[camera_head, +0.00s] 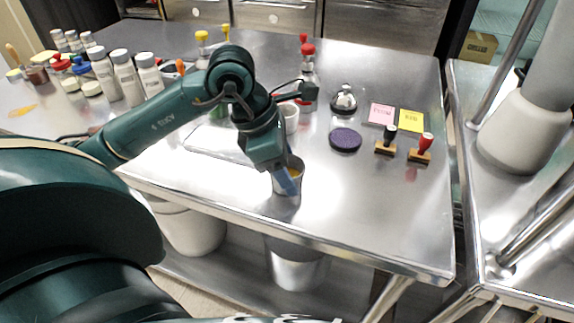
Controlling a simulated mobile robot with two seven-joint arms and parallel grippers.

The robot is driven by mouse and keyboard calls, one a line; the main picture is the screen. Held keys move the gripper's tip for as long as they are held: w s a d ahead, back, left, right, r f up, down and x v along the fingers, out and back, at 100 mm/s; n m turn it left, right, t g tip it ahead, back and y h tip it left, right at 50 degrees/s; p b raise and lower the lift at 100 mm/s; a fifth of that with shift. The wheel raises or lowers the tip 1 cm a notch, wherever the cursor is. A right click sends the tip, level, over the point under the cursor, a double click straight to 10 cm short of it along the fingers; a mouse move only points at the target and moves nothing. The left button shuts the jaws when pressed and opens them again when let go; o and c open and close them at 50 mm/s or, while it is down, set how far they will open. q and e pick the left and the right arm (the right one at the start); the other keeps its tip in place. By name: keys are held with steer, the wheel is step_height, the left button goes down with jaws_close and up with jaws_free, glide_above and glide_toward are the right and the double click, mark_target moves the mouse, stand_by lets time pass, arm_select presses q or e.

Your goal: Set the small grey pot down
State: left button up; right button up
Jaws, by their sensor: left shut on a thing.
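The small grey pot (295,186) is near the front edge of the steel table (370,215), just below my left wrist. My left gripper (285,180) points down at it, with a blue finger across the pot's near side. The gripper is shut on the pot. Something yellow-orange shows inside the rim. The gripper hides part of the pot, and I cannot tell whether its base touches the table. My right gripper is not in view.
A white cup (290,118) stands just behind the pot. A purple round pad (345,140), a service bell (344,101), sticky notes (381,114) and two stamps (420,150) lie to the right. Several bottles (125,78) stand at left. The table's front right is clear.

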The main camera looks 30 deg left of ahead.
arm_select(q)
steer(key=shift+f+b, duration=0.2)
steer(key=shift+b, duration=0.1)
steer(key=o, duration=1.1)
steer(key=shift+r, duration=0.1)
steer(key=shift+r+p, duration=0.2)
steer(key=shift+p, duration=0.15)
steer(key=v, duration=1.2)
steer(key=shift+p, duration=0.45)
steer(key=shift+f, duration=0.1)
